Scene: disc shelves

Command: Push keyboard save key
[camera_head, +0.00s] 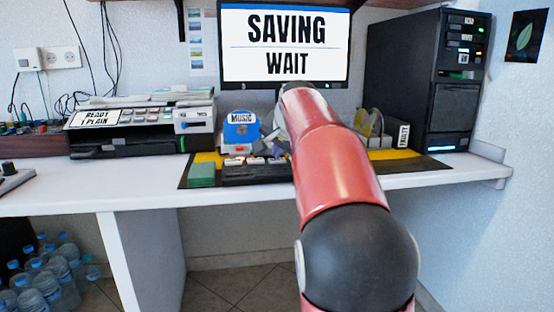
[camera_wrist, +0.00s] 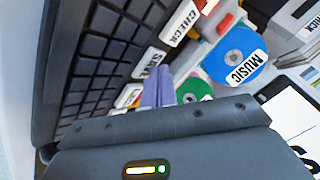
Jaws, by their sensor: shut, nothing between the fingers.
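The black keyboard (camera_head: 258,175) lies on the mat in front of the monitor, partly hidden by my arm. In the wrist view the keyboard (camera_wrist: 85,50) fills the left side. Its white save key (camera_wrist: 150,58) has partly covered lettering beginning "SAV". My gripper (camera_wrist: 158,88) is shut and empty, its narrow purplish fingers right beside the save key. I cannot tell whether they touch it. The monitor (camera_head: 284,46) reads "SAVING WAIT".
A white key marked "CHECK" (camera_wrist: 180,22) is near the save key. A blue "MUSIC" disc (camera_head: 240,128) stands behind the keyboard. A printer-like machine (camera_head: 140,125) is at left, a black computer tower (camera_head: 425,80) at right. The white desk front (camera_head: 100,195) is clear.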

